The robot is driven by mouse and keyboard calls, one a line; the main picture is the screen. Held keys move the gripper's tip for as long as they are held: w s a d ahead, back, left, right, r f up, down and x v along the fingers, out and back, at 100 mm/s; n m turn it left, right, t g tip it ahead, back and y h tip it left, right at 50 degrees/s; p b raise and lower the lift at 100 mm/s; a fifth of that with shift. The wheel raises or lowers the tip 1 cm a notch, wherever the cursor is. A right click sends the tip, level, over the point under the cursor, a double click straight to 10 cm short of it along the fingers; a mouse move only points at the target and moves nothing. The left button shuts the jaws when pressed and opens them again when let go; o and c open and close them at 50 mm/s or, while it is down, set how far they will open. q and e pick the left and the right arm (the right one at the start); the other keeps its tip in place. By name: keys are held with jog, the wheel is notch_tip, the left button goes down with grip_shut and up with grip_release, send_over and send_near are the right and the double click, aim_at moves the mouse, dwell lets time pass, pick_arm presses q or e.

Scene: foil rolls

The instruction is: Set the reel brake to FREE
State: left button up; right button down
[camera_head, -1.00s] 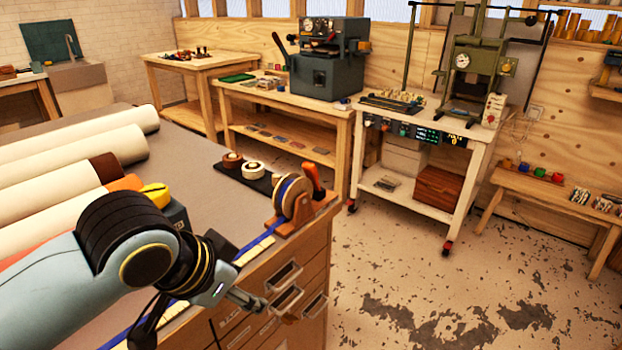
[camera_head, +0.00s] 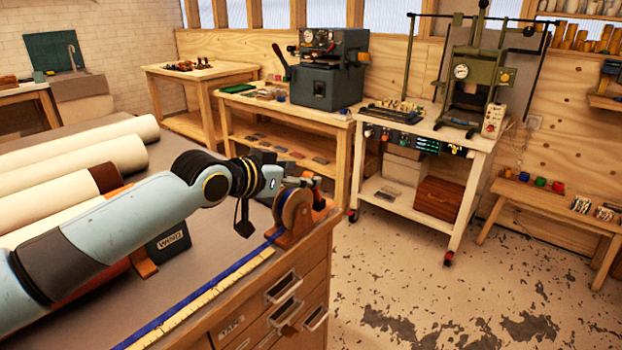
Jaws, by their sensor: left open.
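The reel (camera_head: 293,214) stands in an orange-brown holder at the bench's right corner, with blue ribbon running from it along the front edge. The orange brake lever (camera_head: 319,196) sits just behind the reel and is partly hidden. My left gripper (camera_head: 303,183) is open at the top of the reel, in front of the lever. I cannot tell whether it touches either one. No FREE marking is readable. My right gripper is not in view.
Large cream and brown rolls (camera_head: 100,162) lie on the left of the bench (camera_head: 215,262). A dark block (camera_head: 172,243) sits below my left arm. A yellow rule (camera_head: 205,297) runs along the front edge. Open floor lies to the right.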

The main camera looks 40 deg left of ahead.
aim_at(311, 190)
pick_arm(q)
jog(key=shift+x, duration=2.25)
jog(key=shift+s, duration=0.1)
grip_shut()
